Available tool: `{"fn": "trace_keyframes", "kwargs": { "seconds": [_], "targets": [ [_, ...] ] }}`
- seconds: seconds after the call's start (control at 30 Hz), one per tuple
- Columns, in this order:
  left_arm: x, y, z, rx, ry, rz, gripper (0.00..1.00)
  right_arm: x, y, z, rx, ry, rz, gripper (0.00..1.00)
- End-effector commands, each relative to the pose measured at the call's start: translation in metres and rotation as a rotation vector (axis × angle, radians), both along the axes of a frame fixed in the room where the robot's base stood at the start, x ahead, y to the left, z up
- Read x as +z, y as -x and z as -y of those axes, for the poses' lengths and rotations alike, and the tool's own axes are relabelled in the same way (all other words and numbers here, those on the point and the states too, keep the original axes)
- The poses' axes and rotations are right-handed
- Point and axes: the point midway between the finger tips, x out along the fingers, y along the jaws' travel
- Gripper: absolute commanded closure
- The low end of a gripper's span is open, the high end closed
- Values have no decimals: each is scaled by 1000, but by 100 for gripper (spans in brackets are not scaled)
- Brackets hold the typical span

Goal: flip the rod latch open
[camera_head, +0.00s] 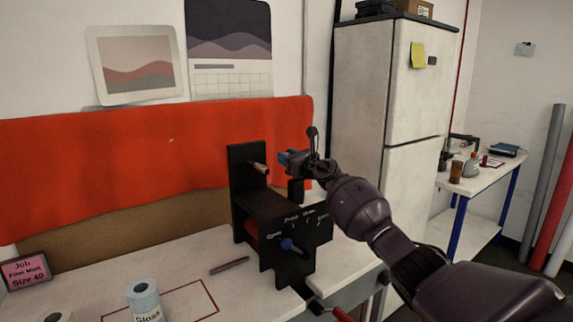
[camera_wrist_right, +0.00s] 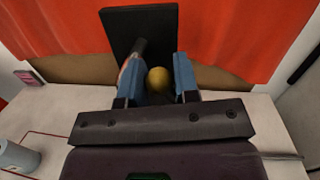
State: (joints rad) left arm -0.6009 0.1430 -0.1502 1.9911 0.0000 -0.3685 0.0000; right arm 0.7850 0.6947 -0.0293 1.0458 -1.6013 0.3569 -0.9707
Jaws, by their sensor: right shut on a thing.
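A black machine (camera_head: 250,213) with an upright back plate stands on the white bench. A short metal rod (camera_head: 259,168) sticks out of the plate; a rod also shows beside the left finger in the right wrist view (camera_wrist_right: 137,50). My right gripper (camera_head: 291,158) is in front of the plate, to the right of this rod. In the right wrist view its blue fingers are shut on a yellow ball knob (camera_wrist_right: 159,79). The head view hides this knob, and how it joins the rod is unclear. My left gripper is not in view.
The machine's front has a blue-knobbed lever (camera_head: 286,245) below printed labels. A red curtain (camera_head: 130,160) hangs behind. A tall white cabinet (camera_head: 360,90) stands at the back right.

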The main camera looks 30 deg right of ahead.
Motion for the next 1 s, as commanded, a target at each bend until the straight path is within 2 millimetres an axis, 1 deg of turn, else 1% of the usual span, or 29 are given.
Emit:
{"fn": "trace_keyframes", "kwargs": {
  "seconds": [0.03,0.3,0.6,1.0],
  "targets": [
    [3,-1,0,0,0,2,57,-5,0,3,3,-49,-18,100],
    [9,-3,0,-1,0,7,57,1,-1,22,0,-305,-37,100],
    [12,-3,0,-1,0,7,57,2,-3,43,0,-590,-59,100],
    [12,1,0,1,0,1,57,-5,-6,71,-1,-966,-89,100]
  ]
}}
